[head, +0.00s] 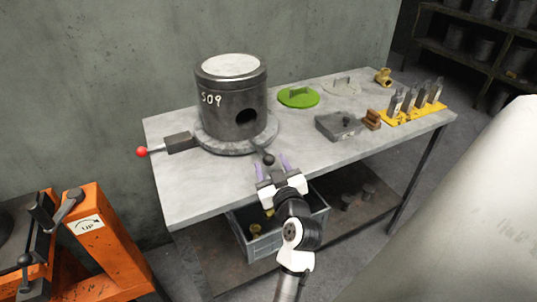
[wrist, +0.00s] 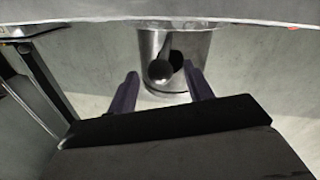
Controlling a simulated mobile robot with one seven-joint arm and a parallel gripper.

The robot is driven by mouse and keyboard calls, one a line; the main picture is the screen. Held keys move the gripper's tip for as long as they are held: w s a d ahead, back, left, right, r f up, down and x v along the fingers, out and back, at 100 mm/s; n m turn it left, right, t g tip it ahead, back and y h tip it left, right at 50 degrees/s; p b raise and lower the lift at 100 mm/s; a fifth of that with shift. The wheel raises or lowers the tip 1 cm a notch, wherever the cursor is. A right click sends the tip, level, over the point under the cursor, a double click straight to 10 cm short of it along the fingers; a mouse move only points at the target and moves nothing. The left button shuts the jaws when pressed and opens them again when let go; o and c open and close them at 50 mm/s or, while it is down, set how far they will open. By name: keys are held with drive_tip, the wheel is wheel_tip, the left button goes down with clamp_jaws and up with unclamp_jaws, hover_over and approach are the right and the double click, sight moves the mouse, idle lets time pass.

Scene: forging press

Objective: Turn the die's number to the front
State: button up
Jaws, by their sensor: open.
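The die (head: 231,105) is a dark metal cylinder with a pale top and a round hole low on its right front. Its white number, seemingly 509, faces left of front. It stands on a round turntable plate (head: 206,138) on the bench. A lever with a black ball knob (head: 268,159) sticks out from the plate's front. My gripper (head: 273,165) is open, with its purple fingers on either side of the knob. In the wrist view the knob (wrist: 160,70) shows between the spread fingers, with the die (wrist: 150,45) behind. Finger contact is not visible.
A block with a red-ball handle (head: 142,152) sits left of the plate. A green disc (head: 298,97), a grey block (head: 339,126) and a yellow rack (head: 415,113) lie right. A grey crate (head: 262,243) is below. An orange machine (head: 105,245) stands left.

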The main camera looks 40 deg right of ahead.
drive_tip(key=shift+x, duration=1.35)
drive_tip(key=shift+c, duration=0.4)
clamp_jaws()
